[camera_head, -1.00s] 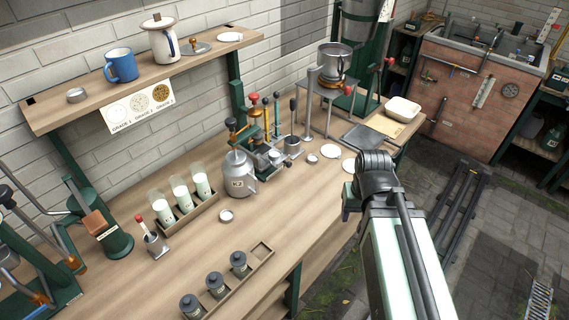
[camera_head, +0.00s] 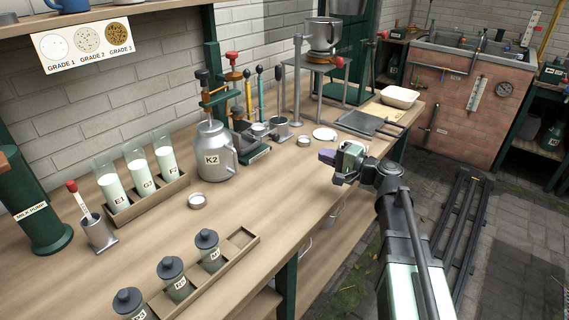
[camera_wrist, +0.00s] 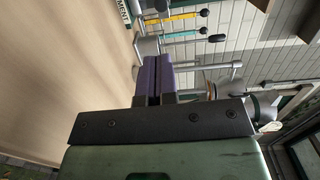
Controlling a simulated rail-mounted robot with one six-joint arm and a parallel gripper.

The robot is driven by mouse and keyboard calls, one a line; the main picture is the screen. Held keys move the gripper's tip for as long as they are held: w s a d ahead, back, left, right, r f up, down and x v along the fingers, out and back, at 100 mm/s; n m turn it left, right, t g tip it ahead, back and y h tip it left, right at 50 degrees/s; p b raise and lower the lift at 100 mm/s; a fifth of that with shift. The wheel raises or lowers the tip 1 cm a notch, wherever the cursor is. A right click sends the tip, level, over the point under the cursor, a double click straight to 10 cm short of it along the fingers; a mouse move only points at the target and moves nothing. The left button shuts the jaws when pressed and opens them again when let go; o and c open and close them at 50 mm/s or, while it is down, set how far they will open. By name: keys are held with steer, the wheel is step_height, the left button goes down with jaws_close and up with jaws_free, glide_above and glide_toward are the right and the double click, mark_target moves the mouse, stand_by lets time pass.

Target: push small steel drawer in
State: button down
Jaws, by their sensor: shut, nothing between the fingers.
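I cannot make out a small steel drawer for certain in either view. My gripper (camera_head: 328,156) is over the right front part of the wooden bench (camera_head: 262,208), pointing left in the head view. In the wrist view its two purple fingers (camera_wrist: 152,80) are together with nothing between them. It appears above the bench, apart from the things on it. The space under the bench shows only partly.
A steel can marked K2 (camera_head: 213,155), a milk-glass rack (camera_head: 150,201) and a jar tray (camera_head: 228,262) stand left of my gripper. A dark flat tray (camera_head: 365,123) and a white dish (camera_head: 400,97) are behind it. Bench front centre is clear.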

glide_toward(278, 138)
steer(key=x, duration=0.7)
steer(key=shift+w+a, duration=0.15)
steer(key=shift+a, duration=0.1)
